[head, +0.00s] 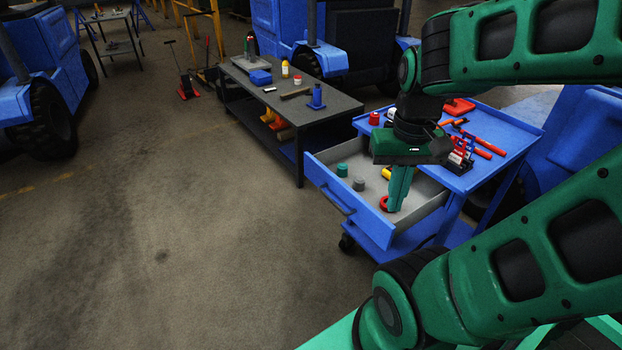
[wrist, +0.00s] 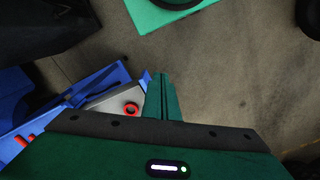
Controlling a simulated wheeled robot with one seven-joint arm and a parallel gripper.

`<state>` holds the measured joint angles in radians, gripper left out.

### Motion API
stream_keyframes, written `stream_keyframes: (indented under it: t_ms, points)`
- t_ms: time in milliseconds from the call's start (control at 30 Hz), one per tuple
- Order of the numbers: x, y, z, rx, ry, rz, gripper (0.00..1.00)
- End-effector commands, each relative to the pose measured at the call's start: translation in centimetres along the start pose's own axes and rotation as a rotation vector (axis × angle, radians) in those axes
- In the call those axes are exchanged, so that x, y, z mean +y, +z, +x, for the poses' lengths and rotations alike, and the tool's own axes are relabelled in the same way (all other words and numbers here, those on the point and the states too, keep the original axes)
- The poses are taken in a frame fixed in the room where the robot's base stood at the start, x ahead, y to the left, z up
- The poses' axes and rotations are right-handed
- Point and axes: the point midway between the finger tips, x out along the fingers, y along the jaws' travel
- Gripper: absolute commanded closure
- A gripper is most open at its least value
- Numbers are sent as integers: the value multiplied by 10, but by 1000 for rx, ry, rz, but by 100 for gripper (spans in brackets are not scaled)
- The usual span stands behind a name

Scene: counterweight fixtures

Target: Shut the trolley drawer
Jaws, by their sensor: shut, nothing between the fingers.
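The blue trolley (head: 500,135) stands at the right in the head view. Its drawer (head: 330,178) is pulled out toward the lower left, with a blue front, a bar handle (head: 338,201) and a pale grey inside. My gripper (head: 396,208) points down, fingers together and empty, over the drawer's near right corner in the head view. I cannot tell whether the tips are inside it or just in front. A red ring (head: 384,203) lies in the drawer beside the fingers. In the wrist view the fingers (wrist: 161,75) show right of the ring and the drawer's blue wall (wrist: 95,80).
Green and grey cylinders (head: 342,170) lie in the drawer. Red-handled tools (head: 482,145) lie on the trolley top. A dark workbench (head: 325,105) with bottles stands behind left of the trolley. The floor (head: 170,230) left of the drawer is clear.

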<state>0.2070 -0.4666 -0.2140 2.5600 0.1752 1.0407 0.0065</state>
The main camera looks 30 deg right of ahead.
Motion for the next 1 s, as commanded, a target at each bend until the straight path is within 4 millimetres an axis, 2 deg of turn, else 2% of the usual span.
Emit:
stream_keyframes:
  t_ms: [100, 167, 267, 467, 567, 700, 833, 1000]
  points:
    - [5, 7, -4, 15, 0, -3, 100]
    - [4, 0, -2, 24, 13, -7, 100]
    - [-3, -22, 5, 50, 53, -21, 100]
    - [-30, -90, 28, 161, 172, -85, 100]
    - [-52, -124, 42, 231, 226, -135, 100]
    - [-92, -165, 62, 335, 287, -224, 100]
    - [-132, -193, 82, 429, 323, -312, 100]
    - [-178, -213, 102, 524, 341, -407, 100]
